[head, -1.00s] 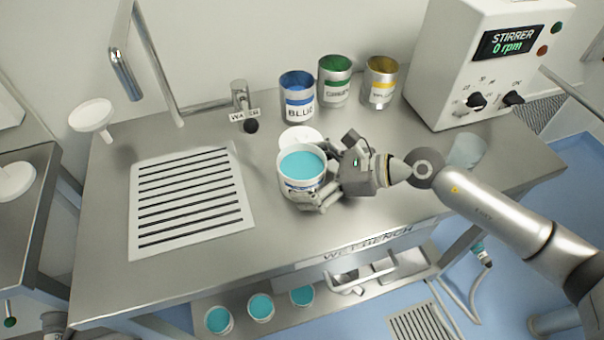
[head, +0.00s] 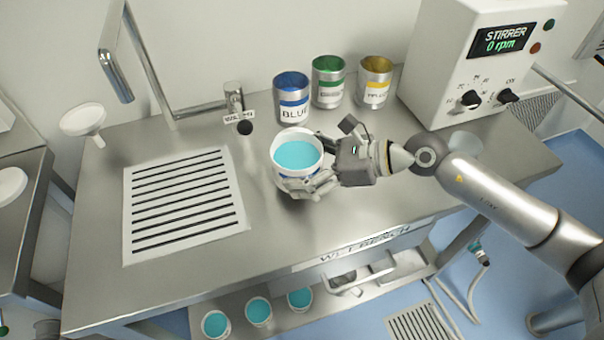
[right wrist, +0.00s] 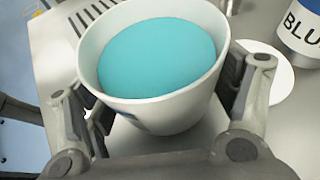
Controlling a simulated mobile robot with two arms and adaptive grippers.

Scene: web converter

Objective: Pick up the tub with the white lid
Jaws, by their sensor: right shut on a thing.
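A white tub (head: 297,159) filled with teal, its top uncovered, is at the middle of the bench in the head view. My right gripper (head: 313,180) is shut on it from the right, with fingers on both sides of its wall. The tub appears held a little above the bench. In the right wrist view the tub (right wrist: 160,65) fills the space between the fingers, upright or nearly so. A flat white lid (right wrist: 270,78) lies on the bench beside it there; in the head view the tub hides the lid. My left gripper is not in view.
Blue (head: 292,100), green (head: 328,83) and yellow (head: 374,83) cans stand behind the tub. A stirrer box (head: 450,70) is at the back right. A slotted drain (head: 185,205) and a faucet (head: 235,97) are on the left. Teal tubs (head: 259,312) sit on the lower shelf.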

